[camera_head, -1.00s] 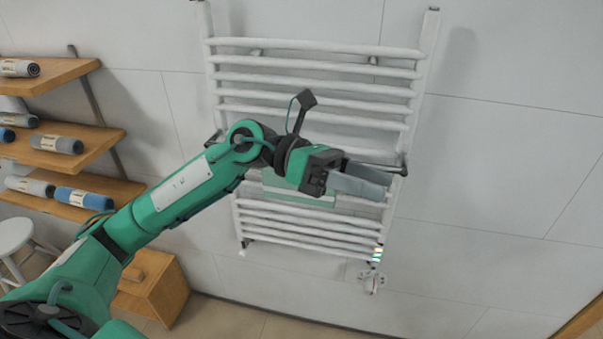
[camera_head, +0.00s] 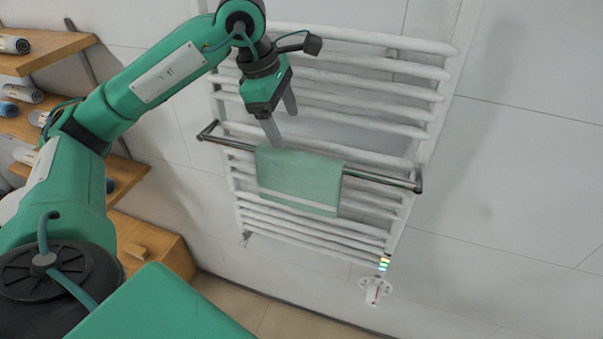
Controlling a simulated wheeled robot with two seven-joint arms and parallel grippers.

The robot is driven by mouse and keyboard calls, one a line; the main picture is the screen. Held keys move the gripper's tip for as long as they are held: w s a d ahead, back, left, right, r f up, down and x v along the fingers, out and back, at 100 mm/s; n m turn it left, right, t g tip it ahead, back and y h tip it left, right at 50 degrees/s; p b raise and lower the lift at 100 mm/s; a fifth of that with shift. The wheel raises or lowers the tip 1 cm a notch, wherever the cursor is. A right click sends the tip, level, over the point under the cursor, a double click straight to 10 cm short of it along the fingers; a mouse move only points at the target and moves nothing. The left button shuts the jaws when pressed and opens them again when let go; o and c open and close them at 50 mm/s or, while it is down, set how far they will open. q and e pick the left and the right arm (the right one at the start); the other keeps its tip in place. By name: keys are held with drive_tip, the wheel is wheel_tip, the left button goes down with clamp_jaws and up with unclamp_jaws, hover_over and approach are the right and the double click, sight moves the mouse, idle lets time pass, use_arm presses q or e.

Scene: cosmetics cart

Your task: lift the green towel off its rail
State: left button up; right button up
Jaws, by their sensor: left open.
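The green towel (camera_head: 299,183) hangs folded over a dark metal rail (camera_head: 385,180) in the head view, with a pale band near its lower edge. The rail stands out in front of a white ladder-shaped towel radiator (camera_head: 345,78). My left gripper (camera_head: 283,126) is open and points down just above the towel's upper left part. One fingertip overlaps the towel's top edge in the picture; I cannot tell whether it touches. Nothing is between the fingers. My right gripper is not in view.
Wooden shelves (camera_head: 122,178) with rolled towels (camera_head: 22,93) stand at the left. A wooden box (camera_head: 150,245) is below them. A white valve (camera_head: 374,289) hangs under the radiator's lower right. The wall at the right is clear.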

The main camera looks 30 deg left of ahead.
sight(298, 154)
use_arm(q)
drive_tip(key=x, duration=0.3)
drive_tip(key=shift+w+f, duration=0.15)
drive_tip(key=shift+w, duration=0.05)
drive_tip(key=p+x, duration=0.1)
drive_tip(key=x, duration=0.1)
drive_tip(key=shift+d+f+p, duration=0.2)
drive_tip(key=shift+f+p, duration=0.15)
drive_tip(key=p+x, duration=0.1)
drive_tip(key=x, duration=0.2)
drive_tip(key=shift+w+f, duration=0.1)
drive_tip(key=shift+f, duration=0.15)
drive_tip(key=shift+d+f, duration=0.1)
drive_tip(key=shift+f, duration=0.2)
drive_tip(key=c, duration=1.6)
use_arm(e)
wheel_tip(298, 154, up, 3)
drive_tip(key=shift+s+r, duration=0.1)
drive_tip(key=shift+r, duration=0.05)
